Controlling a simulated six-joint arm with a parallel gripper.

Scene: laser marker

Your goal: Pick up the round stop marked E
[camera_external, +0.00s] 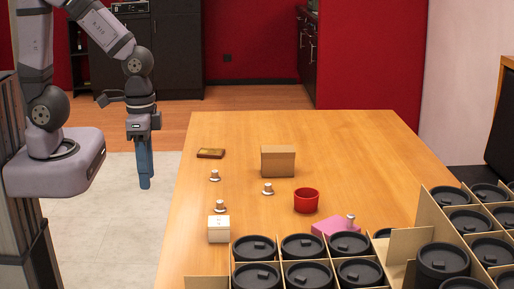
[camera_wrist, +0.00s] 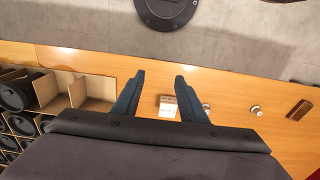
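Several small round stops with pale bases stand on the wooden table. One is at the left (camera_external: 215,175), one is nearer the middle (camera_external: 267,189), and one is just behind the white box (camera_external: 220,206). Another similar knob (camera_external: 350,219) is on a pink block. No letter E is readable on any of them. In the wrist view one stop (camera_wrist: 256,110) stands right of my fingers; another (camera_wrist: 206,107) is partly hidden by the right finger. My gripper (camera_wrist: 160,75) is open and empty. In the external view it (camera_external: 145,186) hangs pointing down, left of the table and away from the stops.
A white box (camera_external: 218,229), red cup (camera_external: 306,200), cardboard box (camera_external: 278,161), brown block (camera_external: 210,153) and pink block (camera_external: 325,227) are on the table. Divided cartons (camera_external: 405,243) with black-lidded containers fill the front right. The table's far right is clear.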

